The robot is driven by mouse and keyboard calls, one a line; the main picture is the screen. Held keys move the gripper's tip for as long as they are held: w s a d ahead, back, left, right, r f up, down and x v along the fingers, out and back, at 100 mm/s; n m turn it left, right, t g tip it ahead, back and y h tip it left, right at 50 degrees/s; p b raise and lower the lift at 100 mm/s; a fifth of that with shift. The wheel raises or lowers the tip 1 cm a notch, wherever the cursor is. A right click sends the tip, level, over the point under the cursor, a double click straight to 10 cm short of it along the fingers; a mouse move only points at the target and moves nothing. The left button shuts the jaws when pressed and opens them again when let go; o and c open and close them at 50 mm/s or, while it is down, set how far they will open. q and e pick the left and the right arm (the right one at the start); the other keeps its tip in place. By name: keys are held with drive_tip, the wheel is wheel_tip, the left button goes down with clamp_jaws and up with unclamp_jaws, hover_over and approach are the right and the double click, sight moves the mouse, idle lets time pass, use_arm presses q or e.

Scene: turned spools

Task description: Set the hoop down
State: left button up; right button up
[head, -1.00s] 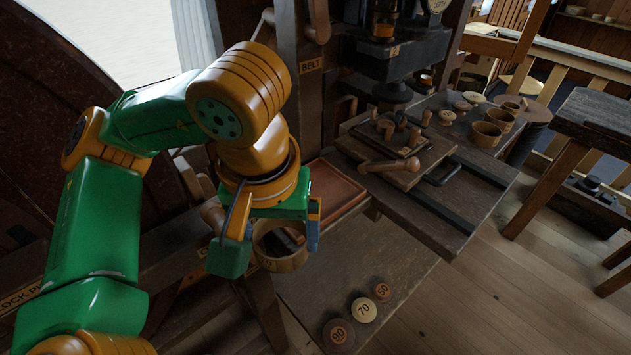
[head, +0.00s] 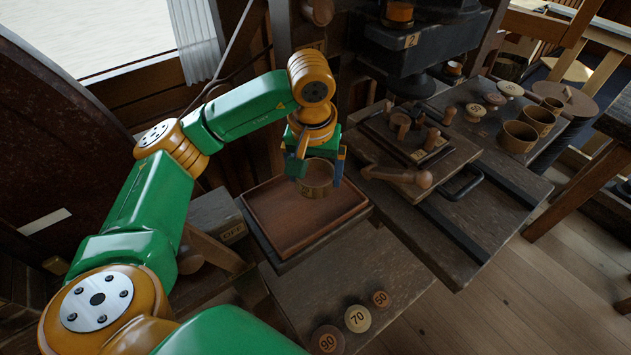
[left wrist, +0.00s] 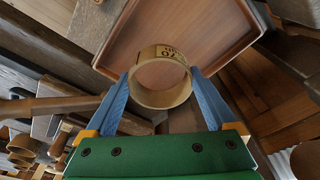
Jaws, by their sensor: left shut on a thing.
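The hoop (head: 316,188) is a short, light wooden ring with a dark-marked label on its band. My left gripper (head: 318,170) is shut on it, a blue finger on each side. In the left wrist view the hoop (left wrist: 161,101) sits between the two fingers of the gripper (left wrist: 161,82), its open middle facing the camera. The hoop is over the back right part of a shallow reddish-brown wooden tray (head: 285,246). I cannot tell whether it touches the tray floor. The tray (left wrist: 200,15) looks empty otherwise. My right gripper is not in view.
A dark bench with a wooden-handled fixture (head: 405,135) stands right of the tray, its handle (head: 405,177) near the tray's edge. More rings (head: 518,137) stand farther right. Round numbered discs (head: 357,318) lie on a lower shelf in front.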

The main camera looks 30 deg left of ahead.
use_arm(q)
drive_tip(key=shift+w+a+f, duration=0.1)
drive_tip(key=shift+w+f, duration=0.1)
drive_tip(key=shift+f, duration=0.8)
drive_tip(key=shift+w+a+f, duration=0.1)
drive_tip(key=shift+w+f, duration=0.05)
drive_tip(key=shift+f, duration=0.8)
drive_tip(key=shift+f, duration=0.25)
drive_tip(key=o, duration=0.9)
drive_tip(key=shift+o, duration=0.4)
drive_tip(key=shift+r, duration=0.15)
